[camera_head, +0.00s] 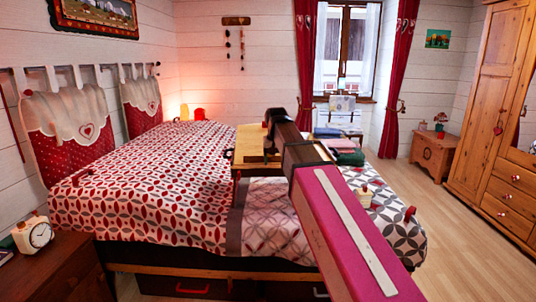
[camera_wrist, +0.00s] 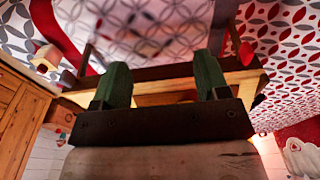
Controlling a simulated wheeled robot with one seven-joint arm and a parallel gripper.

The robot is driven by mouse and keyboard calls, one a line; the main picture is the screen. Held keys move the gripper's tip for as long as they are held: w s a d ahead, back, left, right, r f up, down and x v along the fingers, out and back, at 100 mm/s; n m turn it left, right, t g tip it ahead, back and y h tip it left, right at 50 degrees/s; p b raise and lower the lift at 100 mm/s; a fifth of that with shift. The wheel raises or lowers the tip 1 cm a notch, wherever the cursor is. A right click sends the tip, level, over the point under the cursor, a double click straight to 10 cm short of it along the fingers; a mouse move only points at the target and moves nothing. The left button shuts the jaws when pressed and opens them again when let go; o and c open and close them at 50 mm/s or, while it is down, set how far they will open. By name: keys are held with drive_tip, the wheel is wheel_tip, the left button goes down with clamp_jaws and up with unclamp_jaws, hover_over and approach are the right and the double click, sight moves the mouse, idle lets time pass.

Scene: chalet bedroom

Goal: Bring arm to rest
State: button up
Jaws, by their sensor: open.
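My arm reaches from the lower right of the head view over the bed, with its pink link nearest. My gripper (camera_wrist: 161,74) shows in the wrist view as two green fingers spread well apart, with no object held between them. In the head view, my arm's end partly hides a wooden bed tray (camera_head: 249,146) on the bed. The tray's wooden edge (camera_wrist: 160,98) also shows behind the fingers in the wrist view. I cannot tell whether the fingers touch it.
The bed (camera_head: 150,190) has a patterned red, white and grey cover. A nightstand with an alarm clock (camera_head: 33,234) stands at the lower left. Folded cloths (camera_head: 346,157) lie beyond the bed. A wooden wardrobe (camera_head: 490,110) stands right. The floor (camera_head: 470,260) between is clear.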

drive_tip(key=s+d+f, duration=0.5)
drive_tip(key=s+f, duration=0.1)
drive_tip(key=f, duration=0.6)
drive_tip(key=s+d+f, duration=0.5)
drive_tip(key=s+f, duration=0.1)
drive_tip(key=f, duration=0.5)
drive_tip(key=s+d+f+g, duration=0.1)
drive_tip(key=s+d+f, duration=0.5)
drive_tip(key=f, duration=0.6)
drive_tip(key=shift+s+f, duration=0.3)
drive_tip(key=shift+s, duration=0.05)
